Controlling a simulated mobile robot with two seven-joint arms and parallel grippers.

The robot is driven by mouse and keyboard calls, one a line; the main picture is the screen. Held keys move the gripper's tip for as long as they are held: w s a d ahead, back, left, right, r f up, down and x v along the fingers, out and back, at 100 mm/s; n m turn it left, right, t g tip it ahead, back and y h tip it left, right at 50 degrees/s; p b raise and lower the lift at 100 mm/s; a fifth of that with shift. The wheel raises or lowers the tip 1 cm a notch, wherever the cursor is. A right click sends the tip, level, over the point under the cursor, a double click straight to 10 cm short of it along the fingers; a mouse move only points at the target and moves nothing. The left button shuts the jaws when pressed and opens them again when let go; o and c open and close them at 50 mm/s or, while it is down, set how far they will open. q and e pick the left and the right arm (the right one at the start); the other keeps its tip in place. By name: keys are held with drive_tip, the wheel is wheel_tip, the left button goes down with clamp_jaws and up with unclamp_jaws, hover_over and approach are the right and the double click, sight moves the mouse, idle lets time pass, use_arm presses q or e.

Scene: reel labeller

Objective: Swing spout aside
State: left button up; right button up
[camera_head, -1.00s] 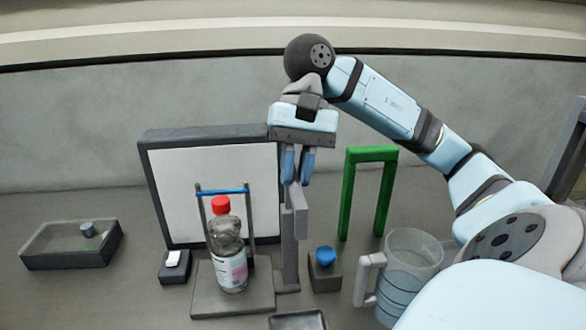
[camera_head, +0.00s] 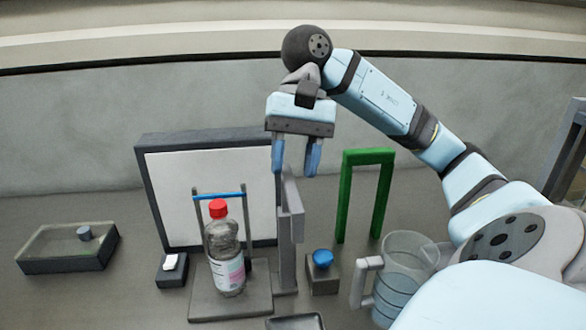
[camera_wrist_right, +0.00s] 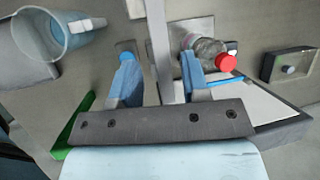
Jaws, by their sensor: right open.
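A grey post (camera_head: 287,262) stands just right of the bottle, with a flat grey bar (camera_head: 292,205) at its upper part that looks like the spout. In the right wrist view a long grey bar (camera_wrist_right: 158,50) runs between my fingers. My right gripper (camera_head: 295,170) points down just above the top of the post, open and empty, its blue fingers apart. It also shows in the right wrist view (camera_wrist_right: 160,82), with one finger on each side of the bar. I cannot tell whether either finger touches it. My left gripper is not in view.
A red-capped bottle (camera_head: 226,255) stands on a grey plate (camera_head: 210,307) before a white panel (camera_head: 180,185). A blue button (camera_head: 322,258), green arch (camera_head: 346,200) and clear jug (camera_head: 410,260) stand right. A shallow tray (camera_head: 65,265) is at far left.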

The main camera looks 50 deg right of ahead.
drive_tip(key=p+v, duration=0.3)
drive_tip(key=v, duration=0.9)
drive_tip(key=shift+p, duration=0.3)
drive_tip(key=shift+f, duration=0.1)
